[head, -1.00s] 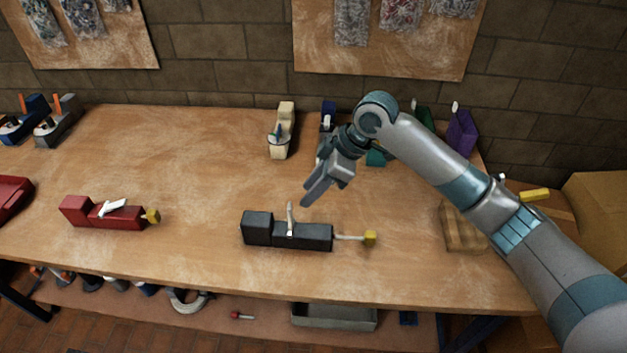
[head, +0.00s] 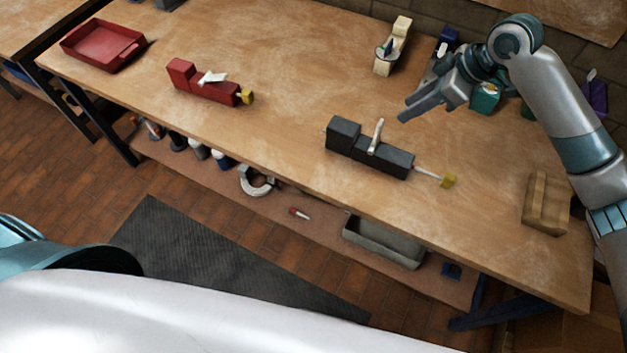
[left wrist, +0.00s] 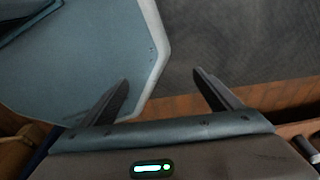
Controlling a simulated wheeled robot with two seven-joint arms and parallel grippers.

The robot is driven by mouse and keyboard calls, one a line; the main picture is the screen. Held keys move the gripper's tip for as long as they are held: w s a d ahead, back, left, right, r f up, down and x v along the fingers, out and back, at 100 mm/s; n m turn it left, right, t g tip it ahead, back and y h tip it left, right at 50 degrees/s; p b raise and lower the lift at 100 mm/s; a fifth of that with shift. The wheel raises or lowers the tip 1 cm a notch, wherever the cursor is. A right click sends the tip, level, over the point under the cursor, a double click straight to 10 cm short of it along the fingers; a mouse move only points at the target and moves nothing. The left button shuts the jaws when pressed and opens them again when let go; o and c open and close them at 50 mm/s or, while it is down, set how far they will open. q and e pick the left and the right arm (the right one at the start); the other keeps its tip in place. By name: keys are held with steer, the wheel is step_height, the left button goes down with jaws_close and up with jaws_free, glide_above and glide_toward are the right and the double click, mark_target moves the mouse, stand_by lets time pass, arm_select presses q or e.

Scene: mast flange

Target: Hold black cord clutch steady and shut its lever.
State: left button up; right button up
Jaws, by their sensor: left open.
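The black cord clutch (head: 395,163) lies on the wooden bench, a dark block with a taller left end. Its pale lever (head: 376,136) stands up from its top. A thin light rod runs out of its right end to a yellow tip (head: 449,181). My right gripper (head: 403,108) is above the bench, behind and right of the lever, apart from the clutch; its finger gap is unclear. My left gripper (left wrist: 162,84) shows only in the left wrist view, open and empty, away from the clutch.
A red clutch-like block (head: 205,87) and a red tray (head: 90,48) are to the left. A cream device (head: 390,52) stands behind, a wooden block (head: 547,203) at right. The bench around the black clutch is clear. A grey bin (head: 383,243) sits on the lower shelf.

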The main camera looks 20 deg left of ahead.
mark_target(339, 138)
arm_select(q)
steer(key=w+d+r+t+h, duration=0.1)
steer(key=w+d+r+t, duration=0.3)
steer(key=w+r, duration=0.6)
steer(key=w+d+r+t+h, duration=0.1)
steer(key=w+d+r+t, duration=0.35)
steer(key=w, duration=0.95)
steer(key=w+d+r+t, duration=0.1)
steer(key=w+r, duration=0.3)
steer(key=r, duration=0.7)
steer(key=w+d+r+t+h, duration=0.1)
steer(key=w+r+t, duration=0.2)
steer(key=r, duration=0.9)
steer(key=w+d+r+t, duration=0.1)
steer(key=w+r+t, duration=0.2)
steer(key=r, duration=0.9)
steer(key=shift+w+d, duration=0.35)
steer(key=shift+w, duration=0.45)
steer(key=shift+w, duration=0.15)
steer(key=w+d, duration=0.1)
steer(key=w, duration=0.4)
steer(key=w+d, duration=0.1)
steer(key=w, duration=0.5)
steer(key=w+d, duration=0.1)
steer(key=w, duration=0.4)
steer(key=shift+w+d, duration=0.3)
steer(key=shift+w, duration=0.1)
